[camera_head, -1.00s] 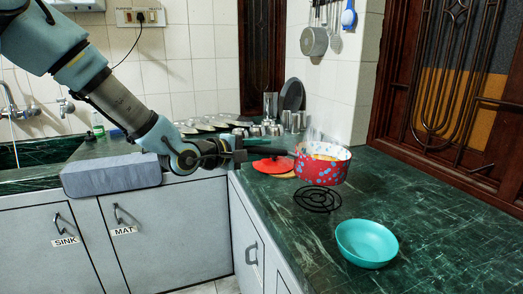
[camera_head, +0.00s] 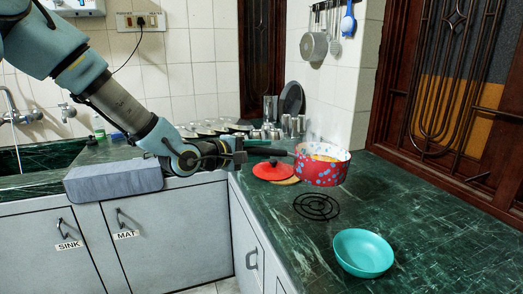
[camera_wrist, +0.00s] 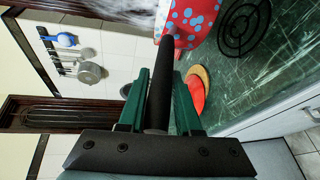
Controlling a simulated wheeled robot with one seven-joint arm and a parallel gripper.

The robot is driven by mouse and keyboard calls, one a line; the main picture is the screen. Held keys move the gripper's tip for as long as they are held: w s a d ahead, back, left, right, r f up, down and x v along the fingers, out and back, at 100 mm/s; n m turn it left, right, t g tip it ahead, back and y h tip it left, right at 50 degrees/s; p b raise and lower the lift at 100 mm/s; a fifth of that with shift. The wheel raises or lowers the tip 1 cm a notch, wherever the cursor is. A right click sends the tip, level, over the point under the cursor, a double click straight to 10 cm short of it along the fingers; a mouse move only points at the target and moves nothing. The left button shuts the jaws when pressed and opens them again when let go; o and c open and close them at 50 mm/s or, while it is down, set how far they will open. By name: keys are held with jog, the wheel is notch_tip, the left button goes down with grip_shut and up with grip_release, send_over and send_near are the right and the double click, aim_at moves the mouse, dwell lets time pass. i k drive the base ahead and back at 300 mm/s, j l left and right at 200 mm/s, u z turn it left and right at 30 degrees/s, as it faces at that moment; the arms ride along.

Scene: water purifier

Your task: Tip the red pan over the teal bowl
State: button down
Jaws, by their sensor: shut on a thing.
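The red pan (camera_head: 322,170) has pale blue spots, and something yellowish shows inside its rim. It is level and held above the green counter, behind and left of the teal bowl. My gripper (camera_head: 243,152) is shut on the pan's dark handle. In the wrist view the handle (camera_wrist: 165,85) runs between the green fingers of my gripper (camera_wrist: 160,98), and part of the red pan (camera_wrist: 190,18) shows at the top. The teal bowl (camera_head: 363,252) stands upright on the counter at the front right; its inside looks empty. The bowl is not in the wrist view.
A black coil trivet (camera_head: 316,206) lies on the counter below the pan. A red lid (camera_head: 273,171) lies behind it, with several metal cups (camera_head: 290,122) farther back. A grey block (camera_head: 114,180) sits at the left counter edge. The counter right of the bowl is clear.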

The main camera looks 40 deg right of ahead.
aim_at(362, 253)
jog(key=i+j+z, duration=0.35)
jog(key=j+z, duration=0.15)
jog(key=j, duration=0.15)
jog(key=i+j+z, duration=0.2)
jog(key=j, duration=0.15)
jog(key=k, duration=0.05)
